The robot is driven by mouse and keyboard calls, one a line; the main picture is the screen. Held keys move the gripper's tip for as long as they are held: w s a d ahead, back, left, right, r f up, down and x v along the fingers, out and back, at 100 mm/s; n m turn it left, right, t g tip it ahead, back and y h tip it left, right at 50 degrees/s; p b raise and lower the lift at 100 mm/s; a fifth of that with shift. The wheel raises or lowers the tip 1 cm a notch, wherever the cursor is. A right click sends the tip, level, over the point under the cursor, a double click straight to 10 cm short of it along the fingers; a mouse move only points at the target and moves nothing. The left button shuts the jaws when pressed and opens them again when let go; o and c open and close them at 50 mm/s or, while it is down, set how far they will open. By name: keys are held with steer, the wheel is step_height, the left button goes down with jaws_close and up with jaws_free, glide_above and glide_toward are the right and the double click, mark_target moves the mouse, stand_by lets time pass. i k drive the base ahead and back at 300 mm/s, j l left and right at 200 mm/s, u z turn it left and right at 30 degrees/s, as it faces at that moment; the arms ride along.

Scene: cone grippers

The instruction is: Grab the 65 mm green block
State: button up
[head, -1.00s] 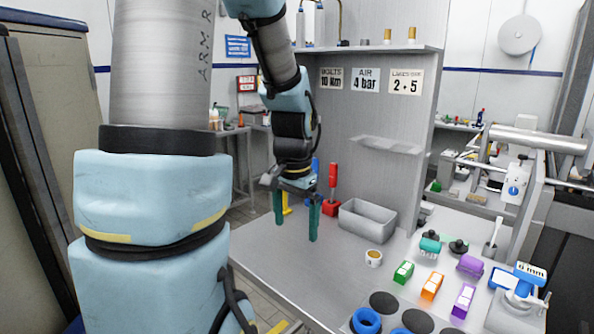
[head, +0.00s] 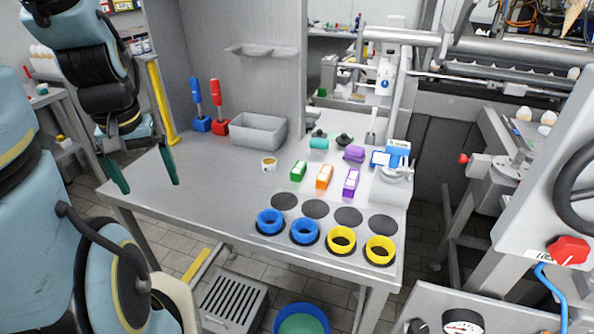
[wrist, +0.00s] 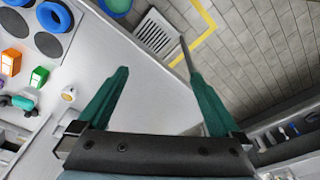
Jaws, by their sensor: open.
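The green block (head: 298,170) has a pale label face and stands on the grey table, left of an orange block (head: 324,176) and right of a small white cup. A teal piece (head: 318,143) lies behind it. In the wrist view the green block (wrist: 38,77) is at the left, beside the orange block (wrist: 11,61). My gripper (head: 148,187) is at the table's left edge in the head view, well left of the green block, fingers pointing down. In the wrist view my gripper (wrist: 157,75) is open with nothing between its teal fingers.
The cup (head: 269,164) stands between my gripper and the blocks. A purple block (head: 351,182) is right of the orange one. Blue rings (head: 270,221) and yellow rings (head: 341,239) lie in front. A grey bin (head: 258,131) stands behind. The table's left part is clear.

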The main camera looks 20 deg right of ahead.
mark_target(299, 169)
steer(key=k+l+u, duration=0.1)
steer(key=k+u, duration=0.45)
steer(key=u, duration=0.15)
steer(key=k+u, duration=0.4)
steer(key=i, duration=0.1)
